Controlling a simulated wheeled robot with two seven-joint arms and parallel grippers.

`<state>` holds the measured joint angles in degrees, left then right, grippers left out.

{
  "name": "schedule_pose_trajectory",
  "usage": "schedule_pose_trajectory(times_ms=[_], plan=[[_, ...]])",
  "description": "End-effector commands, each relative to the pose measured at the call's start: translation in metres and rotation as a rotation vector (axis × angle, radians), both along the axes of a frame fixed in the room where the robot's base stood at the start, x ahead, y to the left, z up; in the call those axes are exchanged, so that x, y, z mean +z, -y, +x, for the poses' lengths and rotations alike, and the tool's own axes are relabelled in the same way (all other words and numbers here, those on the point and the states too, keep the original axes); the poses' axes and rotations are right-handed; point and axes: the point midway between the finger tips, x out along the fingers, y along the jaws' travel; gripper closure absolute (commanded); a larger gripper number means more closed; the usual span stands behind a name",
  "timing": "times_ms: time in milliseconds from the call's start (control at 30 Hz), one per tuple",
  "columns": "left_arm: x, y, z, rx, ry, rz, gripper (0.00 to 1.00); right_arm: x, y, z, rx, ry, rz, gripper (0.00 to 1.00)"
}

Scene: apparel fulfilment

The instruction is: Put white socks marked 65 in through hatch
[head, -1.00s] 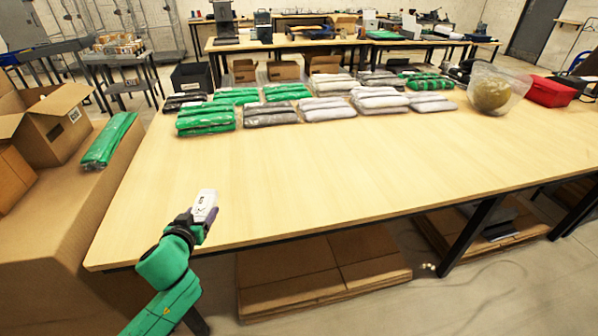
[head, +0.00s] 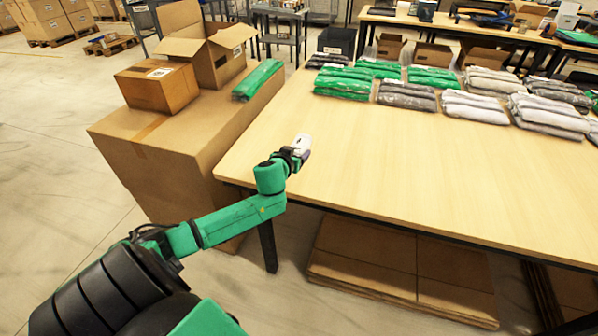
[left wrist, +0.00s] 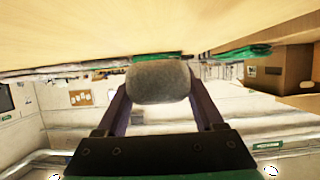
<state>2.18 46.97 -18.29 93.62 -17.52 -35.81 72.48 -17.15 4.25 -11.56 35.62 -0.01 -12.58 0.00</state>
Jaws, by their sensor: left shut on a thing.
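My left gripper (head: 297,155) is over the front left part of the table, shut on a small white bundle (head: 304,142), which I take for the white socks. The bundle's light end also shows in the left wrist view (left wrist: 160,82), squeezed between the two fingers. The mark on it is too small to read now. It is held close to the tabletop; I cannot tell whether it touches. My right gripper is out of view. I make out no hatch in these frames.
The wooden table (head: 400,165) is bare in front. Several green, grey and white bagged garments (head: 408,85) line its back. To the left stands a large carton (head: 160,125) bearing a closed box (head: 157,86), an open box (head: 215,55) and a green packet (head: 258,79).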

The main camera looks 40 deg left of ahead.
Motion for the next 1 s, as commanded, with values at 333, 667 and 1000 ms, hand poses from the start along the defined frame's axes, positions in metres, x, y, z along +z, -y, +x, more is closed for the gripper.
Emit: schedule_pose_trajectory(times_ms=[333,667,1000], plan=[[-0.07,0.0,0.0,0.001,-0.001,-0.001,0.95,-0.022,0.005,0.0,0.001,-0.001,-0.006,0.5],[-0.076,0.0,0.0,-0.001,0.001,0.0,0.95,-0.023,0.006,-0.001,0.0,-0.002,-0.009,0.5],[-0.075,0.0,0.0,-0.001,0.001,0.0,0.01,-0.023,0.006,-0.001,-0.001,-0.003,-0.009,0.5]])
